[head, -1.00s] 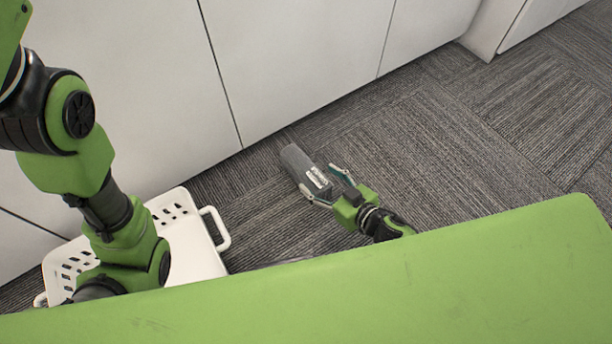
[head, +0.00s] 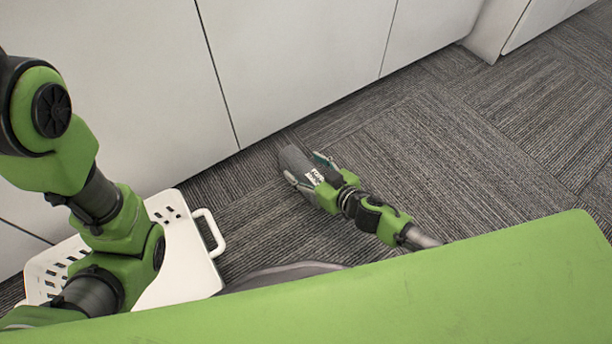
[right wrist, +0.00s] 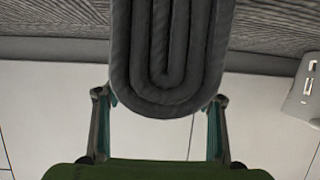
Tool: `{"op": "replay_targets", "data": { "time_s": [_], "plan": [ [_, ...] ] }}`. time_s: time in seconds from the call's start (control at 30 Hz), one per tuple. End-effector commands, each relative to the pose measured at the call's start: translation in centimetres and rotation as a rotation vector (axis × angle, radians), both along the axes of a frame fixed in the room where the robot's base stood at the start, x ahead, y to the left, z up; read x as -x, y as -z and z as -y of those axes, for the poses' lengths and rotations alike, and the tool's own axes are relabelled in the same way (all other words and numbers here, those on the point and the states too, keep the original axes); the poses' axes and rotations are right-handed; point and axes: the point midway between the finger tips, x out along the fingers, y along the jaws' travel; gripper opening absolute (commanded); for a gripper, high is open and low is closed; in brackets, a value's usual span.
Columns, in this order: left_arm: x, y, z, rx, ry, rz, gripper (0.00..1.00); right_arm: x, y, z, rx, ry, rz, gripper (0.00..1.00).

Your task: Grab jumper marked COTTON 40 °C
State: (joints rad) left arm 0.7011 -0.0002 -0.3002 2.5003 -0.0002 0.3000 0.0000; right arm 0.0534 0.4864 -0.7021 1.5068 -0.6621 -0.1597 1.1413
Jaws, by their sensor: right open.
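A dark grey folded jumper (head: 293,158) is on the carpet near the white cabinet fronts in the head view. My right gripper (head: 302,167) is open, with one finger on each side of the jumper's near end.
A white laundry basket (head: 205,266) with slotted walls and a loop handle stands on the floor at the left, partly behind my left arm. White cabinet fronts (head: 290,60) run along the back. The carpet (head: 480,150) to the right is clear.

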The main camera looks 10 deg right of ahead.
Motion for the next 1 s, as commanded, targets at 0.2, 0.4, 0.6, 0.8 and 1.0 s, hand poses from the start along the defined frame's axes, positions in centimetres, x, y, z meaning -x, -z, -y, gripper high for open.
{"op": "replay_targets", "data": {
  "time_s": [0.2,0.4,0.6,0.8,1.0],
  "plan": [
    [0.0,0.0,0.0,-0.001,0.0,0.001,0.0,0.0,0.0,0.0,0.0,0.0,0.0,0.29],
    [0.0,0.0,0.0,-0.001,0.0,0.001,0.0,0.0,-0.2,0.0,-0.002,-0.001,0.003,0.12],
    [0.0,-0.2,0.0,-0.001,0.0,0.001,0.0,0.0,-0.3,0.0,-0.002,-0.001,0.003,0.12],
    [0.0,-1.2,0.0,-0.001,0.0,0.0,0.0,0.0,-1.6,0.0,-0.001,-0.001,0.003,0.12],
    [0.1,-3.5,0.0,0.0,0.0,0.004,0.0,0.1,-4.1,0.1,0.0,-0.001,0.002,0.12]
  ]
}}
